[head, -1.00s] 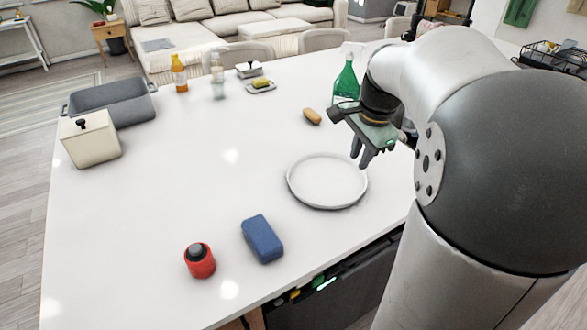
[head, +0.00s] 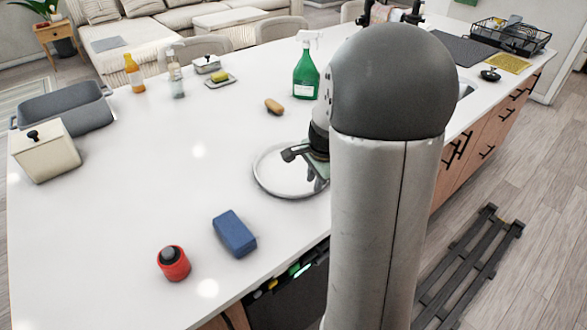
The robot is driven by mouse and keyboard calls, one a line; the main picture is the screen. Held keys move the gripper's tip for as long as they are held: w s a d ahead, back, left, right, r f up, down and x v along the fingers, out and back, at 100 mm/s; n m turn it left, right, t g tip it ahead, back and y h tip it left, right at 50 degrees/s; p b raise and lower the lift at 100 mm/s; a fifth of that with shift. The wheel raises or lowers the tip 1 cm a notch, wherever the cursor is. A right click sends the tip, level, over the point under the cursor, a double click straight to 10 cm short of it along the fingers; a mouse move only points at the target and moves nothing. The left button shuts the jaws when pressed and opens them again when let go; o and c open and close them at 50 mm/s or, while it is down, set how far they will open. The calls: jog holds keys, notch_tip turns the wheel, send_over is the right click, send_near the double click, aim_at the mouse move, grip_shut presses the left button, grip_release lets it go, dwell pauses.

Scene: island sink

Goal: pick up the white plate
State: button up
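The white plate (head: 268,184) lies flat on the white island top, near its front edge. Its right part is hidden behind my gripper and arm. My gripper (head: 318,186) is low over the plate's right side, with its fingers pointing down. The fingers are small and partly covered by my arm, so I cannot tell whether they touch the plate or how far apart they are.
A blue sponge (head: 234,233) and a red-and-black container (head: 173,263) are in front of the plate. A brown object (head: 274,106) and a green spray bottle (head: 306,70) stand behind it. A cream box (head: 45,151) and grey basin (head: 66,107) are at left. The counter left of the plate is clear.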

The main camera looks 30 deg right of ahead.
aim_at(312, 188)
jog(key=f, duration=0.3)
jog(key=shift+w+a+f, duration=0.2)
jog(key=shift+f, duration=0.05)
grip_shut()
jog(key=shift+w+r, duration=0.1)
jog(key=shift+r, duration=0.1)
